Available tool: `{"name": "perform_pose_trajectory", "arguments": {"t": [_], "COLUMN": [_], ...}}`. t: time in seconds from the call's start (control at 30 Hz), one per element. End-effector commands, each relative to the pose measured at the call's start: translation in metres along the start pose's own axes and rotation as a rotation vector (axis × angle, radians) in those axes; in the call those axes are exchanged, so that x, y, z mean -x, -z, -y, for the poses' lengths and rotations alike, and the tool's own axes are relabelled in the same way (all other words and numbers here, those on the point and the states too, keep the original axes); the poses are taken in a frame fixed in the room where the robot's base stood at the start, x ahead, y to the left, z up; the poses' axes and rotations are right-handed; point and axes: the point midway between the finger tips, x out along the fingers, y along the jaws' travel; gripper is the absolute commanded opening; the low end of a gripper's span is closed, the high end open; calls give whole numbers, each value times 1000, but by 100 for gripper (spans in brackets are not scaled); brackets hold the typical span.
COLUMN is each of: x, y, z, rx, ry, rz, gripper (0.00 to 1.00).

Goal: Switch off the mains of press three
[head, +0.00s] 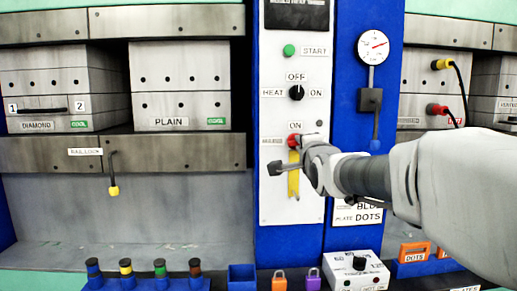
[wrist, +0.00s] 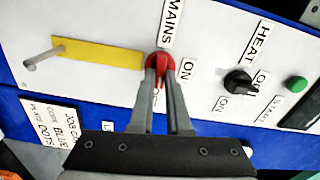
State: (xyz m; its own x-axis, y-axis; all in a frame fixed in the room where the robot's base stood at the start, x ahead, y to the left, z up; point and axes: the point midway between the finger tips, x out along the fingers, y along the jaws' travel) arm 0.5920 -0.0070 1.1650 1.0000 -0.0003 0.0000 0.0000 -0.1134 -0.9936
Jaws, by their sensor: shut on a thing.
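The red mains switch (head: 292,141) sits low on the white control panel of the blue column, between the MAINS label at its left and the ON label above it. In the wrist view the red knob (wrist: 159,62) shows between my fingertips. My gripper (head: 303,143) is shut on this knob, with one finger on each side; it also shows in the wrist view (wrist: 160,78). The fingers hide part of the knob, so its exact pointing is hard to tell. A yellow strip (head: 293,184) runs down from the switch; in the wrist view a grey peg (wrist: 44,58) stands at its far end.
Above the switch are the black heat knob (head: 296,93) and the green START button (head: 289,50). A gauge (head: 373,45) with a lever is at the right. Padlocks (head: 279,281), a white box (head: 357,270) and a rack of coloured pegs (head: 144,283) stand below.

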Motion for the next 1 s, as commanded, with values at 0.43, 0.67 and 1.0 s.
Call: {"name": "perform_pose_trajectory", "arguments": {"t": [0.43, 0.67, 1.0], "x": [0, 0, 0], "y": [-1, -1, 0], "z": [0, 0, 0], "rx": [-126, -131, -130], "ry": [0, 0, 0], "rz": [1, 1, 1], "gripper": [0, 0, 45]}}
